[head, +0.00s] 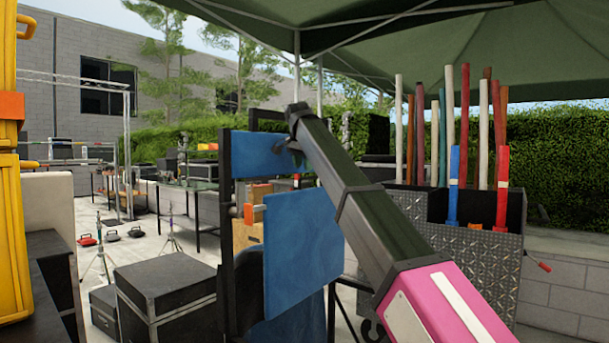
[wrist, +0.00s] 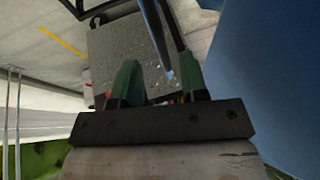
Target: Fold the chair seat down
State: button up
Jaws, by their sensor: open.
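The folding chair stands in the middle of the head view, with a blue upper back panel (head: 258,155) and a dark frame (head: 226,180). Its blue seat panel (head: 302,235) is upright, below and right of the back panel. My gripper (head: 290,148) is at the right end of the back panel, above the seat panel; its fingers are small and partly hidden there. In the wrist view my green fingers (wrist: 160,85) are apart. A thin blue edge (wrist: 160,40) reaches down between them, near the right finger; I cannot tell whether it touches. A large blue surface (wrist: 275,70) fills the right side.
A diamond-plate cart (head: 470,260) holding several upright poles stands to the right. Black cases (head: 165,290) stand on the floor left of the chair. A yellow object (head: 12,220) borders the far left.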

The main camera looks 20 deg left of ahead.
jog(key=shift+x, duration=2.1)
